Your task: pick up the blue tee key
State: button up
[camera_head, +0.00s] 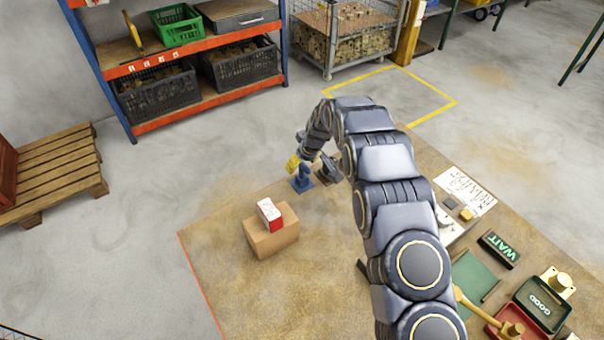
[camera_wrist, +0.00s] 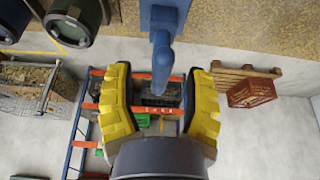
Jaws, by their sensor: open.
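A blue piece, which I take for the blue tee key (camera_head: 302,182), stands near the far edge of the bench in the head view. It has a flat blue foot and a narrower upright part. In the wrist view the blue tee key (camera_wrist: 162,58) reaches as a rounded shaft between my fingers. My gripper (camera_wrist: 160,76) is open, with a yellow ribbed finger on each side of that shaft and visible gaps on both sides. In the head view my gripper (camera_head: 293,163) is at the top of the blue piece, and my arm hides part of this area.
A dark grey metal fixture (camera_head: 330,170) stands close beside the blue piece. A cardboard box (camera_head: 270,238) with a red and white carton (camera_head: 269,214) on it is nearer. Trays and signs lie at right.

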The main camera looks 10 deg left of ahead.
jog(key=shift+x, duration=1.2)
jog(key=shift+c, duration=0.4)
jog(key=shift+s, duration=0.1)
grip_shut()
jog(key=shift+d, duration=0.1)
